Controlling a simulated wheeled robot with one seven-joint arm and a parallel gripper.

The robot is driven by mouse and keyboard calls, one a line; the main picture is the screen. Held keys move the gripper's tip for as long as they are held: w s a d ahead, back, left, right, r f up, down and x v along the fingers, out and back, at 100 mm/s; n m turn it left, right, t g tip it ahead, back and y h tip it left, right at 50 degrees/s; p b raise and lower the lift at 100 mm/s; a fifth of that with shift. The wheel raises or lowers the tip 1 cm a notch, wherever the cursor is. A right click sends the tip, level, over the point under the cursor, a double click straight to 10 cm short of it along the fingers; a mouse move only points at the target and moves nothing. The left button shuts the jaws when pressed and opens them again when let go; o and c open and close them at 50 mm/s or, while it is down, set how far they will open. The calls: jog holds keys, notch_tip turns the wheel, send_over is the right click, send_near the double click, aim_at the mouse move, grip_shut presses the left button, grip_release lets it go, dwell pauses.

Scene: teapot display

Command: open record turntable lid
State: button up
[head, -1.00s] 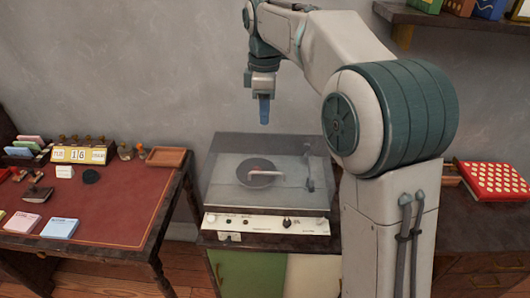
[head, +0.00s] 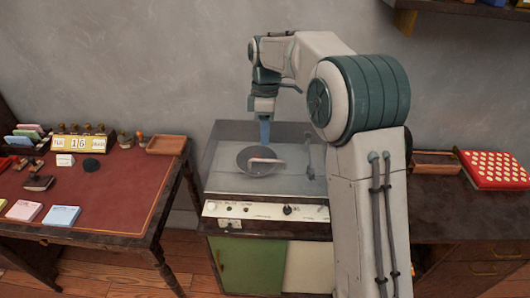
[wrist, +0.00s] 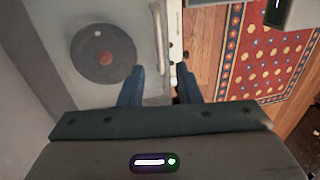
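The record turntable (head: 225,210) stands on a cabinet, with a black record (head: 245,162) visible through its clear lid (head: 225,140). The lid looks closed. My gripper (head: 265,140) points down over the back part of the lid in the head view; I cannot tell whether it touches. In the wrist view my gripper (wrist: 160,75) is open, its two blue fingers apart with nothing clearly held between them. The record (wrist: 103,53) lies left of the fingers there, and the turntable's pale front edge (wrist: 174,35) passes near the gap.
A desk with a red top (head: 110,190) stands left, with a calendar, cards and a wooden tray (head: 166,145). Right of my arm, the dark cabinet top holds a red dotted box (head: 495,168). A shelf (head: 470,18) hangs upper right. The wall is behind the turntable.

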send_over(265, 166)
notch_tip(265, 166, down, 6)
jog(key=shift+s+f, duration=0.15)
jog(key=shift+f, duration=0.05)
grip_shut()
